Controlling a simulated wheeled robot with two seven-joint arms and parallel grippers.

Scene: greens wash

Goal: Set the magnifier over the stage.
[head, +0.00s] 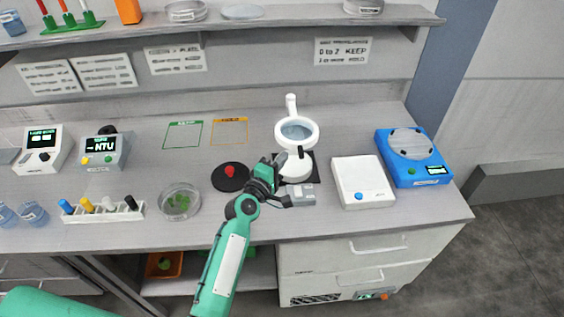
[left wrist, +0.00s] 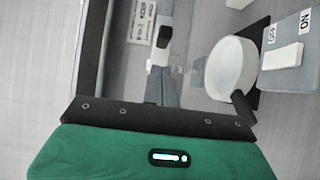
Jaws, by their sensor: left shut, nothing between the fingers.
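The magnifier (head: 311,141), a white ring with a bluish lens on a white arm, stands at the back of the bench. Its front rim carries a black tab (head: 300,152). The stage (head: 297,172) is a round white disc on a dark mat just in front of the ring, partly covered by my gripper in the head view. It also shows in the left wrist view as a white disc (left wrist: 231,68). My left gripper (head: 282,178) is shut and empty, at the stage's left edge and in front of the magnifier; touching cannot be told. My right gripper is not in view.
A small grey switch box (head: 302,196) sits in front of the stage. A black disc with a red knob (head: 230,171) and a petri dish (head: 180,203) lie left. A white box (head: 362,183) and a blue balance (head: 411,160) stand right. A shelf (head: 240,24) overhangs behind.

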